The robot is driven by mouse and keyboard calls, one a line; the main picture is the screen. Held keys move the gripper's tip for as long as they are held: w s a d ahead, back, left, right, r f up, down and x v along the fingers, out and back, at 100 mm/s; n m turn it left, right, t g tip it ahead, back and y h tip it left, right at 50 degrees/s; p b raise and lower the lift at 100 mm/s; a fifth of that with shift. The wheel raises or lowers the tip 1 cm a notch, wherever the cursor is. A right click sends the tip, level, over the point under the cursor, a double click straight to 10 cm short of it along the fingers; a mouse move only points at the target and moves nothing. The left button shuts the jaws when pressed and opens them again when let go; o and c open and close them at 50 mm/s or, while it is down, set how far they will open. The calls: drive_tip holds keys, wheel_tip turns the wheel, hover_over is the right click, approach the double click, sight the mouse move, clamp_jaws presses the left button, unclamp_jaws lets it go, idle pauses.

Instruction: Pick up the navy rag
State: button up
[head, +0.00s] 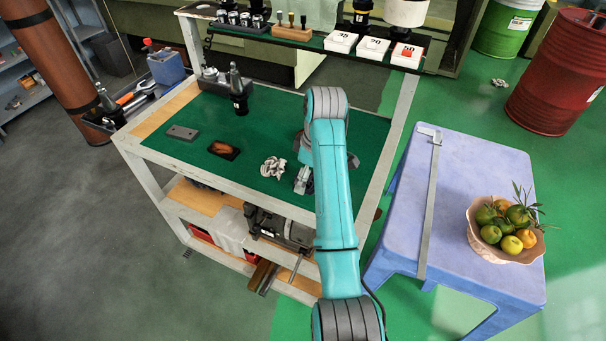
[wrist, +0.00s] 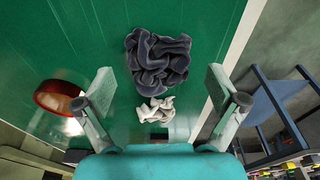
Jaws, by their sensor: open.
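The navy rag (wrist: 158,62) lies crumpled in a heap on the green cart top (wrist: 90,30) in the wrist view. My gripper (wrist: 163,88) is open, with one finger on each side of the picture and the rag seen between and beyond them. Nothing is held between the fingers. A smaller whitish crumpled rag (wrist: 155,110) lies just below the navy one in that view. The whitish rag (head: 272,167) shows there left of the arm.
A raised shelf with white boxes (head: 373,48) is behind. A lavender table (head: 400,190) with a fruit bowl (head: 495,250) stands right.

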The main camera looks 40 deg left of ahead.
drive_tip(key=shift+f, duration=0.45)
drive_tip(key=c, duration=1.2)
